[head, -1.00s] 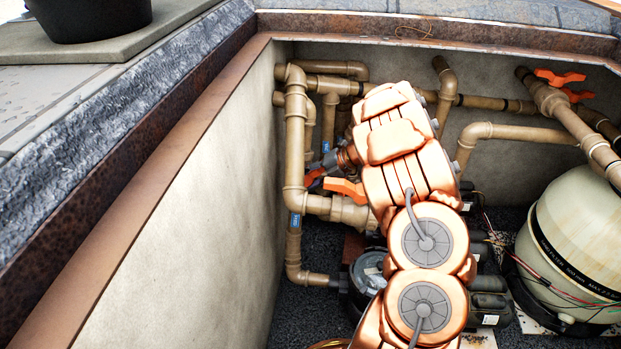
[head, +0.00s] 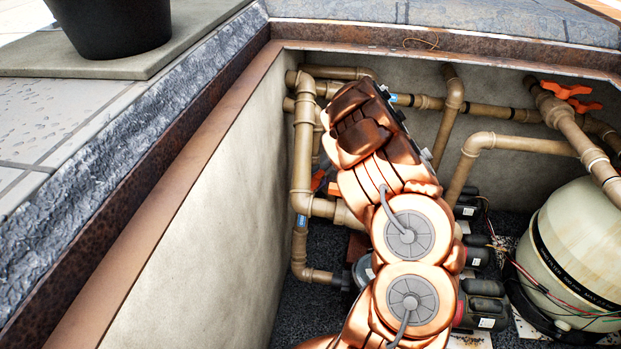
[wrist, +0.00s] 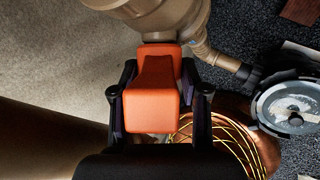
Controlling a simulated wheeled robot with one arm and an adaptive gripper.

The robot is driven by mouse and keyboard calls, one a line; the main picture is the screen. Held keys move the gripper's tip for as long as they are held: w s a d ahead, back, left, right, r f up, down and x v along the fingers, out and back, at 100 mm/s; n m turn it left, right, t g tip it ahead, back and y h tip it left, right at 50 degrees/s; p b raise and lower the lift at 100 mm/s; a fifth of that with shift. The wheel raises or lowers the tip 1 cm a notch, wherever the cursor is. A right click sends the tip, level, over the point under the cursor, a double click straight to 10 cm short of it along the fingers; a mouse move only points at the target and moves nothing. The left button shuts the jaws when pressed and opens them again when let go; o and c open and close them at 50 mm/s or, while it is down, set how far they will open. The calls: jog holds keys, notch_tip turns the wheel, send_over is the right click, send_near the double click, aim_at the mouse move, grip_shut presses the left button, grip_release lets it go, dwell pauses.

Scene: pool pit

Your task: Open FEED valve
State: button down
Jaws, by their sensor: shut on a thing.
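In the wrist view, an orange valve handle (wrist: 151,100) sits between the two dark fingers of my gripper (wrist: 157,82), which is shut on it. The handle joins a tan valve body (wrist: 165,18) at the top of that view. In the head view, my copper-coloured arm covers my gripper and most of the valve. A bit of orange handle (head: 318,180) shows just left of the arm, beside the tan pipes (head: 301,150) at the left wall. No FEED label is readable, so I cannot tell from lettering which valve this is.
Two orange handles (head: 565,90) sit on pipes at the back right. A large cream filter tank (head: 585,240) stands at the right, with loose wires before it. The pit's left wall (head: 215,210) is close to the pipes. A round-lidded unit (wrist: 290,107) is right of my gripper.

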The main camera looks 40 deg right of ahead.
jog(key=c, duration=0.6)
grip_release()
jog(key=shift+v, duration=4)
